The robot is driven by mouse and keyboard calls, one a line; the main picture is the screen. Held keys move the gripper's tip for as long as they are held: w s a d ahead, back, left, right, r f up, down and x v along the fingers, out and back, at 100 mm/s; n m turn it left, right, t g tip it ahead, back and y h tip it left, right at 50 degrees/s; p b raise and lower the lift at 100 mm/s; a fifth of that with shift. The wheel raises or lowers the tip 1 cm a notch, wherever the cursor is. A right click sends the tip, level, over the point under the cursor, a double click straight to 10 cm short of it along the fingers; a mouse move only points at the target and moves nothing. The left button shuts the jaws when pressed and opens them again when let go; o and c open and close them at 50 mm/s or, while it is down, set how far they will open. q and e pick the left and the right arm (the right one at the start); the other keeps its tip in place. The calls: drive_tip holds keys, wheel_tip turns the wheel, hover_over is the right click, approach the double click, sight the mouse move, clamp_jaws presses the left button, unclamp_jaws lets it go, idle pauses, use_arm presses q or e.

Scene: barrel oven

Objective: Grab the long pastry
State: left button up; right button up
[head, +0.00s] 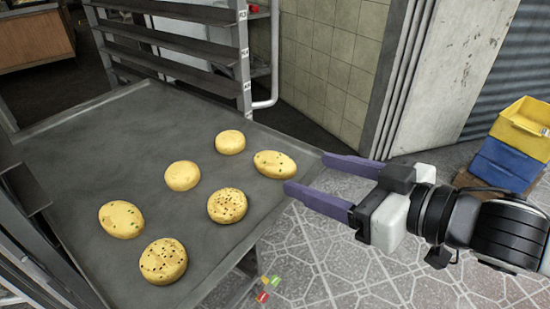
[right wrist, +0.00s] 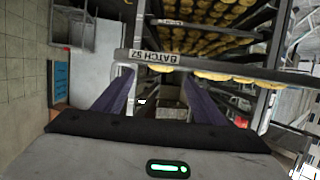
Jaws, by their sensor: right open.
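Several yellow pastries lie spread on a grey tray (head: 90,150) in the head view. Two look longer and oval: one (head: 274,164) near the tray's right edge, and one (head: 121,219) at the left front. The others are round, such as a seeded one (head: 227,205) and a plain one (head: 182,176). My right gripper (head: 305,173) is open and empty, with its purple fingers pointing left at the tray's right edge. Its fingertips are just right of the nearer oval pastry, apart from it. The fingers also show in the right wrist view (right wrist: 158,82). My left gripper is not in view.
A metal rack (head: 243,60) stands behind the tray. Yellow (head: 520,125) and blue (head: 508,165) crates are stacked at the far right. In the right wrist view, a rack bar (right wrist: 200,62) and trays of pastries lie beyond the fingers. Tiled floor is open beside the tray.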

sight(285, 166)
drive_tip(key=x, duration=0.8)
drive_tip(key=shift+s+b, duration=0.15)
drive_tip(key=shift+b, duration=0.15)
drive_tip(key=c, duration=1.1)
